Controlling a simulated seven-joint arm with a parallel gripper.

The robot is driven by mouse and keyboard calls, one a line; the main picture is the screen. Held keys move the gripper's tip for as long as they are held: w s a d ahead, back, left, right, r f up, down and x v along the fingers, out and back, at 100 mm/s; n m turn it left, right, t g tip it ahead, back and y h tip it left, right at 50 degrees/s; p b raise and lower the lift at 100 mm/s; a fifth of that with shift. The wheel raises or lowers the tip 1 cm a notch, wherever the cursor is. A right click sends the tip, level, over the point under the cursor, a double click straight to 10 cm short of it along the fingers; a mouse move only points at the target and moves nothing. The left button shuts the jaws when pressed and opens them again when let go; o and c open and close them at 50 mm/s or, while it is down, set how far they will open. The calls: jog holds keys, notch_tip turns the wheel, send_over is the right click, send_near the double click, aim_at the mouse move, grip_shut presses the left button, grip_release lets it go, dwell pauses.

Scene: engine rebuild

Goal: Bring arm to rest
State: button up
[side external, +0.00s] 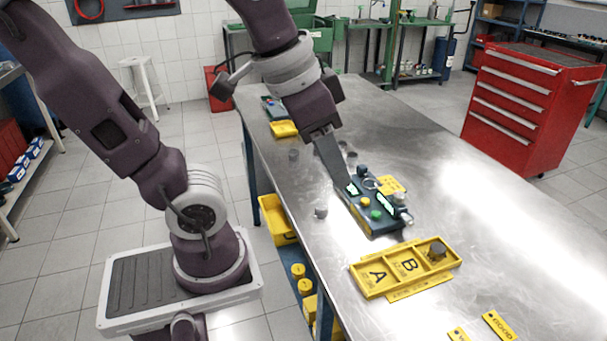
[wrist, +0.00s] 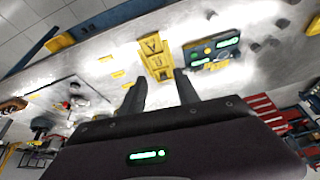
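Whether the fingertips touch the box or bench cannot be told. The box, with green displays and coloured buttons, also shows in the wrist view (wrist: 213,52).
Small grey cylinders (side external: 320,212) stand on the bench near the box. Yellow tags (side external: 497,325) lie at the near end. A yellow bin (side external: 277,220) hangs on the bench's left side. A red tool cabinet (side external: 525,105) stands behind. Bare bench lies right of the box.

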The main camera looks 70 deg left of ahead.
jog(key=shift+n+t, duration=0.4)
jog(key=shift+n, duration=0.2)
jog(key=s, duration=0.1)
jog(key=s+f, duration=0.1)
jog(key=s, duration=0.1)
jog(key=s+f, duration=0.1)
jog(key=shift+s+a, duration=0.15)
jog(key=shift+s, duration=0.05)
